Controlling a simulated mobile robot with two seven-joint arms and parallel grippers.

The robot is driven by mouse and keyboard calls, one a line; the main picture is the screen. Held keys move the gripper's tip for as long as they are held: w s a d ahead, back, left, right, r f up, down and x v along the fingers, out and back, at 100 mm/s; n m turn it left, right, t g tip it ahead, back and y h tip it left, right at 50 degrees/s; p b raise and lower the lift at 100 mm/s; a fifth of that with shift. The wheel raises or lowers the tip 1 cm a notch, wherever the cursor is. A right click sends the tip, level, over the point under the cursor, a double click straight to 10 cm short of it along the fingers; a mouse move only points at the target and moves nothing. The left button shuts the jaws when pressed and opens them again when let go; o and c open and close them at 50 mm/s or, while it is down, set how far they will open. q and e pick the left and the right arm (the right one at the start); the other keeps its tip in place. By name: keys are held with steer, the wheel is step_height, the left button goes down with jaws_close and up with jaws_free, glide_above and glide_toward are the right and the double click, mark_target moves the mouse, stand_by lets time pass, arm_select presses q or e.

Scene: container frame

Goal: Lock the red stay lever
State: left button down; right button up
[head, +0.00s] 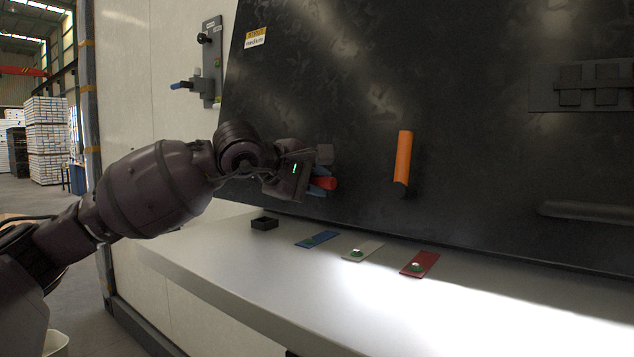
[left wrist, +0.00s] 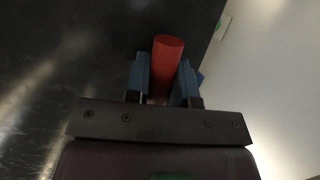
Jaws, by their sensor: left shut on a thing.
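The red stay lever (head: 327,183) sticks out from the lower left part of the black panel in the head view, mostly hidden behind my left gripper (head: 318,182). In the left wrist view the red lever (left wrist: 167,58) lies between the two blue fingers of my left gripper (left wrist: 163,80), which is shut on it. The lever's base and pivot are hidden, so I cannot tell its locked state. My right gripper is not in view.
An orange handle (head: 403,158) hangs on the black panel (head: 330,80) to the right.

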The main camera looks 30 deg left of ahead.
mark_target(311, 180)
arm_select(q)
steer(key=shift+f, duration=0.1)
steer(key=c, duration=1)
jaws_free()
steer(key=shift+o, duration=0.2)
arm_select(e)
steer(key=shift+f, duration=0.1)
arm_select(q)
steer(key=shift+s+a+r, duration=0.15)
steer(key=shift+s+r, duration=0.1)
steer(key=shift+s, duration=0.2)
steer(key=p+v, duration=0.1)
steer(key=v, duration=0.4)
steer(key=shift+s+a+r, duration=0.1)
steer(key=shift+s+a, duration=0.05)
steer(key=shift+s, duration=0.1)
steer(key=p+v, duration=0.2)
steer(key=v, duration=0.2)
steer(key=shift+s, duration=0.15)
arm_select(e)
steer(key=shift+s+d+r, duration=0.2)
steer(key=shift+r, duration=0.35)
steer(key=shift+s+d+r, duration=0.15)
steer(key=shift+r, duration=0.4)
